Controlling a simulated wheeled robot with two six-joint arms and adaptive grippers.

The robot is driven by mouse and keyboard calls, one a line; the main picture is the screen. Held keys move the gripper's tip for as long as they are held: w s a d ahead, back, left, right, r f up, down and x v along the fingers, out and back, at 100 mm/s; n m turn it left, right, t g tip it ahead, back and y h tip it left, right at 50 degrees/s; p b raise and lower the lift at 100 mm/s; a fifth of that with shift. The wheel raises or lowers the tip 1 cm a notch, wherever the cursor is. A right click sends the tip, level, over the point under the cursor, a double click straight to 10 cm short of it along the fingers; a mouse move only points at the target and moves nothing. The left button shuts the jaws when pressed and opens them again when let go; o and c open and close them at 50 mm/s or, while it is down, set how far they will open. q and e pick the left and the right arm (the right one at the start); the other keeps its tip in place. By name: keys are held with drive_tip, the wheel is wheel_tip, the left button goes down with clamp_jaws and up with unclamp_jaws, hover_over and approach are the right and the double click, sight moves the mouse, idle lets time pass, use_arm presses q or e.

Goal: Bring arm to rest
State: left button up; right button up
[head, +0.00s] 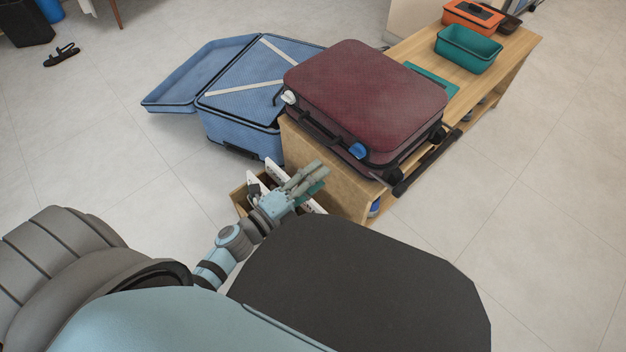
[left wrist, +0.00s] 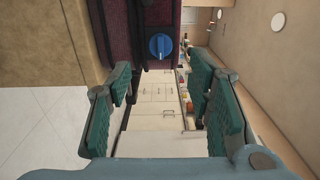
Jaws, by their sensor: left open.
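My left gripper (head: 308,178) is at the near end of the wooden bench (head: 340,178), beside and below the maroon suitcase (head: 365,90) lying on the bench. In the left wrist view, the gripper (left wrist: 162,85) has its two green-padded fingers spread apart with nothing between them. The suitcase's dark red side shows past the left finger, with a round blue part (left wrist: 160,46) on it. My left arm reaches forward from the lower left of the head view. My right gripper does not show.
An open blue suitcase (head: 245,95) lies on the floor left of the bench. A small wooden box (head: 240,203) with white items is beside my left gripper. A teal bin (head: 468,48) and orange box (head: 472,18) stand at the bench's far end. The right floor is clear.

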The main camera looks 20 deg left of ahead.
use_arm(q)
drive_tip(key=shift+s+a, duration=0.2)
drive_tip(key=shift+s, duration=0.4)
